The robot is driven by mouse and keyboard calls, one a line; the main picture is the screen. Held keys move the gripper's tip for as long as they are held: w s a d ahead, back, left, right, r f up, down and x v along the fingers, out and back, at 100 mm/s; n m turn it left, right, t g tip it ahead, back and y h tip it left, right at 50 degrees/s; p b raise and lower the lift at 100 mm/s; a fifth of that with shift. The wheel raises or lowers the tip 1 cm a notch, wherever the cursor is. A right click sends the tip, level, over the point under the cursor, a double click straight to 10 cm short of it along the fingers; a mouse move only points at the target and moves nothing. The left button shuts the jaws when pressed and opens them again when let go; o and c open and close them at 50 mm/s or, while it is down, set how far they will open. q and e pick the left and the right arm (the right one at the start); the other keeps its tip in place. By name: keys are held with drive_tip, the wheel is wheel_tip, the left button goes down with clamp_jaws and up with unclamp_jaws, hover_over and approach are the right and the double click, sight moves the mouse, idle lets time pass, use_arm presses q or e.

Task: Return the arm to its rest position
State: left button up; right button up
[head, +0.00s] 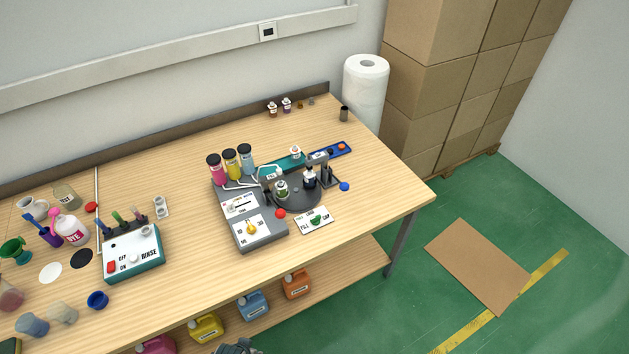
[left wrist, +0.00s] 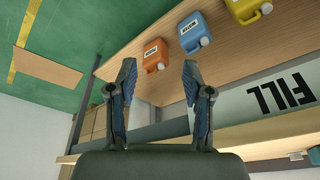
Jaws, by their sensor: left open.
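My left gripper (left wrist: 158,64) shows in the left wrist view with its two fingers spread apart and nothing between them. That view is turned over, and the lower shelf lies beyond the fingertips. In the head view only a small dark piece of my arm (head: 237,347) shows at the bottom edge, in front of the table. It is clear of the tabletop things. My right gripper is in neither view.
The wooden table (head: 330,225) holds a grey filling machine (head: 262,238) with a round turntable, and a white and teal rinse box (head: 133,255). Jugs, including an orange jug (head: 296,283), stand on the lower shelf. Cardboard (head: 477,265) lies on the open green floor.

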use_arm(q)
drive_tip(key=s+f+g, duration=0.1)
drive_tip(key=s+f, duration=0.1)
drive_tip(key=f, duration=0.8)
drive_tip(key=s+f, duration=0.3)
drive_tip(key=f, duration=0.8)
drive_tip(key=s+a+f+g, duration=0.1)
drive_tip(key=s+a+f, duration=0.2)
drive_tip(key=s+f, duration=1)
drive_tip(key=s+b, duration=0.1)
drive_tip(key=s, duration=0.2)
drive_tip(key=shift+a+f, duration=0.35)
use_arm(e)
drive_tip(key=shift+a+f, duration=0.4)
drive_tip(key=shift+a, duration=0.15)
use_arm(q)
drive_tip(key=shift+d, duration=0.15)
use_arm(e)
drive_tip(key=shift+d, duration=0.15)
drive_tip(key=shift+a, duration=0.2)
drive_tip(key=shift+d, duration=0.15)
